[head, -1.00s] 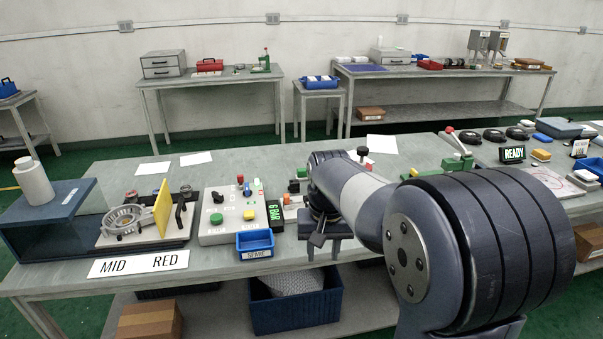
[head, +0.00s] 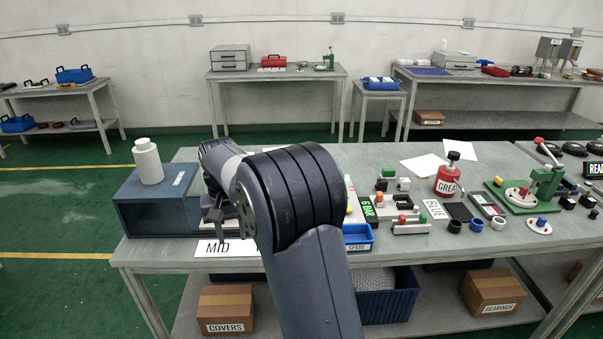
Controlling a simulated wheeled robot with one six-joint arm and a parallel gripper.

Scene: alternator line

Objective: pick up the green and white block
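A small block with green on top and a pale lower part (head: 389,171) stands on the middle table, behind a dark block and a white-and-black block. It is too small to be sure of its colours. My gripper (head: 214,216) is at the left end of the table, beside the blue tank and above the MID sign, well to the left of that block. My arm hides part of the gripper, and its finger gap is not clear. Nothing can be made out in it.
The blue tank (head: 150,205) carries a white bottle (head: 148,162). Right of the small blocks stand a red GREASE bottle (head: 448,178) and a green press (head: 545,180). A blue SPARE bin (head: 357,236) sits at the front edge. My arm hides the table's left-centre part.

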